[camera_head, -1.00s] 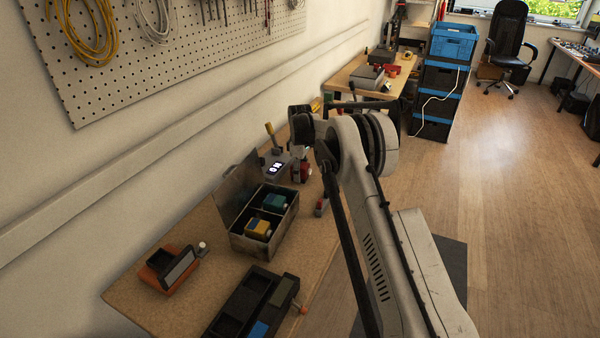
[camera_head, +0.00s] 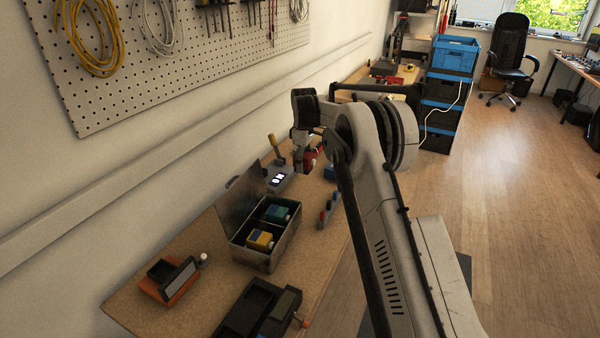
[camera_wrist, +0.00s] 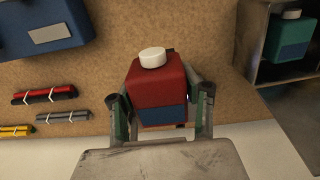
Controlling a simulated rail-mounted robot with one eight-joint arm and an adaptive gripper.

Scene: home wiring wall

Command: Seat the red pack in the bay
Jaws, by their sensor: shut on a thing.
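The red pack (camera_wrist: 158,88) has a white cap and a blue band. In the wrist view it sits between the two fingers of my gripper (camera_wrist: 160,112), which is shut on it. In the head view the red pack (camera_head: 309,156) hangs from my gripper (camera_head: 304,165) above the bench, near the grey device with a lit display (camera_head: 279,178). A dark tray (camera_head: 236,318) with recesses lies at the bench's near end; I cannot tell which recess is the bay.
An open metal box (camera_head: 262,259) holds a teal pack (camera_head: 278,213) and a yellow pack (camera_head: 260,240). An orange device (camera_head: 168,280) stands at the bench's near left. Red and grey bundles (camera_wrist: 45,94) lie on the bench beside a blue case (camera_wrist: 45,30).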

